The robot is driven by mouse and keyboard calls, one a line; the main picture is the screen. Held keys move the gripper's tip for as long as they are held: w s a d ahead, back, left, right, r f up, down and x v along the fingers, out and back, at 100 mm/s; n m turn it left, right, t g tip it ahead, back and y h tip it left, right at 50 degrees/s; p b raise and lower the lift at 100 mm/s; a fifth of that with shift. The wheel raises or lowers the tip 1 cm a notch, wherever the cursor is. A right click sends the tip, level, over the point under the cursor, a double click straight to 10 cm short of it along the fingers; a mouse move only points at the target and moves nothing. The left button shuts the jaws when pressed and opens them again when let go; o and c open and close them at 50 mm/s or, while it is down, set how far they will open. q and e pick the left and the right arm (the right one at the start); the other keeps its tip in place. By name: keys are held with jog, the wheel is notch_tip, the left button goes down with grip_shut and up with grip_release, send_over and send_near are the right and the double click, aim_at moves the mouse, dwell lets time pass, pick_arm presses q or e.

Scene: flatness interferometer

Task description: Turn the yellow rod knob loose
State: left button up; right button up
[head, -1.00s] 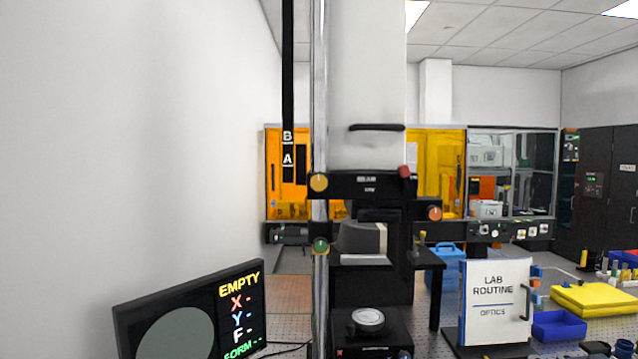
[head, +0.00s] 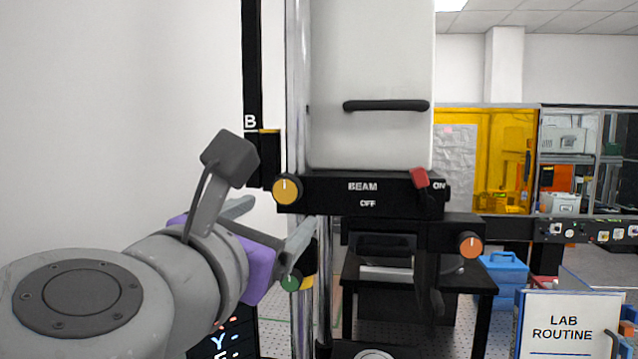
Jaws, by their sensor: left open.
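The yellow rod knob (head: 287,190) is a round knob with a white mark, on the left end of the black beam bracket (head: 360,192) beside the vertical metal rod. My left gripper (head: 268,219) comes in from the left, below and slightly left of the yellow knob. Its grey fingers are spread and nothing shows between them. It appears apart from the knob. A green knob (head: 291,281) sits lower on the rod, partly behind the gripper. My right gripper is not in view.
An orange knob (head: 469,245) and a red switch lever (head: 419,177) are on the instrument's right. A black scale strip (head: 252,70) stands left of the rod. The screen (head: 228,340) is mostly hidden by my arm. A lab routine binder (head: 566,325) stands at lower right.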

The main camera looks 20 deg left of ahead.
aim_at(284, 192)
pick_arm(q)
jog(key=shift+n+y, duration=0.5)
jog(key=shift+n, duration=0.2)
jog(key=p+x, duration=0.1)
jog(key=x, duration=0.1)
jog(key=a+p+x, duration=0.1)
jog(key=x, duration=0.2)
jog(key=r+x, duration=0.1)
jog(key=x, duration=0.2)
jog(key=shift+a+r+p, duration=0.1)
jog(key=shift+a+p, duration=0.1)
jog(key=shift+p, duration=0.2)
jog(key=shift+w+a, duration=0.15)
jog(key=shift+w, duration=0.35)
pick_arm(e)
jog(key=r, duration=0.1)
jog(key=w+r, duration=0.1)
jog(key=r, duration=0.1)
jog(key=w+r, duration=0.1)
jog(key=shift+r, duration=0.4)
pick_arm(q)
grip_shut()
